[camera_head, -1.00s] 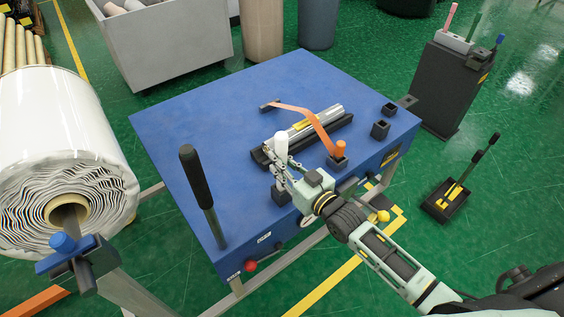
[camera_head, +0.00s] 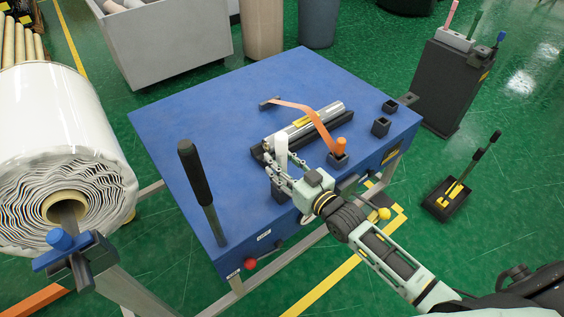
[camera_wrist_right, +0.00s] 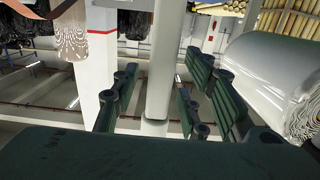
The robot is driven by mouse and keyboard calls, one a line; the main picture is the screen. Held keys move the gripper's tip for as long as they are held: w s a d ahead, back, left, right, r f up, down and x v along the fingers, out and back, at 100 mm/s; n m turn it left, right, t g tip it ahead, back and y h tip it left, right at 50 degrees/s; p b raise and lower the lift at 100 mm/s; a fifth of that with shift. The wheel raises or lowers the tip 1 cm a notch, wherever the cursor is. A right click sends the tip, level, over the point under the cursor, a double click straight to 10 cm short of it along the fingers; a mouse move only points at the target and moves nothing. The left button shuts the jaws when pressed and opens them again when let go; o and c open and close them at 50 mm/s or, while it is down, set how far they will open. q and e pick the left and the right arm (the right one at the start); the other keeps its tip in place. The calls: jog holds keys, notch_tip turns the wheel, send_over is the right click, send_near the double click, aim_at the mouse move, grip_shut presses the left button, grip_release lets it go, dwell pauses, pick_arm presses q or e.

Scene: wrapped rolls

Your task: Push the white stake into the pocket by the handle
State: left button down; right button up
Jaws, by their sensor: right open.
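The white stake (camera_head: 281,150) stands upright at the front of the blue table (camera_head: 190,120) in the head view. Its foot is at a dark square pocket (camera_head: 279,190) on the table's front edge; how deep it sits is hard to tell. My right gripper (camera_head: 272,163) is open, with its fingers spread close around or beside the stake. In the right wrist view a pale upright shaft, likely the stake (camera_wrist_right: 160,65), stands between the spread green finger pads. Whether a pad touches it I cannot tell. My left gripper is out of view.
Two empty dark pockets (camera_head: 381,128) are at the right. A black lever (camera_head: 196,178) rises at the front left. A large wrapped roll (camera_head: 50,120) stands left.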

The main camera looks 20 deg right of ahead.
jog(key=shift+s+d+f, duration=0.1)
jog(key=shift+s, duration=0.15)
jog(key=v, duration=1.1)
jog(key=shift+s, duration=0.25)
jog(key=shift+d, duration=0.1)
jog(key=s+d+f+m+g+h, duration=0.1)
jog(key=s+d+f+g+h, duration=0.15)
jog(key=f, duration=0.85)
jog(key=s+d+f+g+h, duration=0.15)
jog(key=s+f, duration=0.25)
jog(key=f, duration=0.6)
jog(key=s+d+f+m+g+h, duration=0.1)
jog(key=s+d+f+g, duration=0.25)
jog(key=f, duration=0.75)
jog(key=s+a+f+g, duration=0.1)
jog(key=s+f+g, duration=0.1)
jog(key=s+f, duration=0.4)
jog(key=s+a+f+g, duration=0.2)
jog(key=s+f, duration=0.3)
jog(key=s, duration=0.8)
jog(key=s+a+f+g+h, duration=0.1)
jog(key=s+f+g, duration=0.3)
jog(key=s, duration=0.6)
notch_tip(320, 180, down, 3)
jog(key=shift+s+a+r, duration=0.15)
jog(key=shift+s+a, duration=0.05)
jog(key=shift+a, duration=0.5)
